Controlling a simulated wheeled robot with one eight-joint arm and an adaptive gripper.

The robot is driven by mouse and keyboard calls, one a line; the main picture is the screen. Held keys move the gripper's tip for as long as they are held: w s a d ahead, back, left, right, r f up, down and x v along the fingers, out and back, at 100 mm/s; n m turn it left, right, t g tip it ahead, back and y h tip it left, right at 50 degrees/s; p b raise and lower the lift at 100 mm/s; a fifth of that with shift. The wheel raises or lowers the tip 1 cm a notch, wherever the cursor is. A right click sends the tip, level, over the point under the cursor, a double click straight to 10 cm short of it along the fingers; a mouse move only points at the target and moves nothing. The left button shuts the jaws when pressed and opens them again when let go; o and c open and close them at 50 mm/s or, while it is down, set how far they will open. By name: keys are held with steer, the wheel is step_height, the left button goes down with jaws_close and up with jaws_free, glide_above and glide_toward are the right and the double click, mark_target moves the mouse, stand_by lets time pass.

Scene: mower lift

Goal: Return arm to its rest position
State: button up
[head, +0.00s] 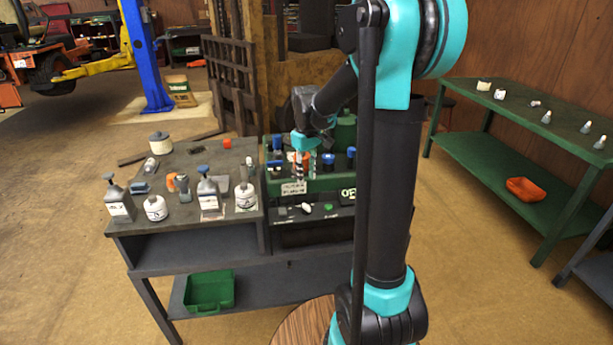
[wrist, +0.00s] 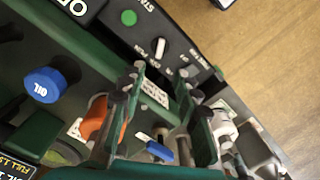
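An orange item (wrist: 95,118) is beside the left finger. A small blue and white item (wrist: 154,147) shows between the fingers, lower down; I see no grip on it. A blue OIL cap (wrist: 45,85) is further left.
A control panel (wrist: 150,40) with a green button and knob adjoins the crate. Bottles and jars stand on the grey workbench (head: 190,222). A green bin (head: 209,291) sits on its lower shelf. A green table (head: 520,115) stands right; open floor lies between.

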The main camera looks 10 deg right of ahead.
steer(key=s+d+f+m+t, duration=0.1)
steer(key=s+f+m, duration=0.1)
steer(key=s, duration=0.5)
steer(key=s+d+f+m+t, duration=0.1)
steer(key=s+f+m, duration=0.1)
steer(key=s, duration=0.6)
steer(key=s+d+f+m+t, duration=0.2)
steer(key=s+f, duration=0.2)
steer(key=s, duration=0.3)
steer(key=shift+s+f, duration=0.3)
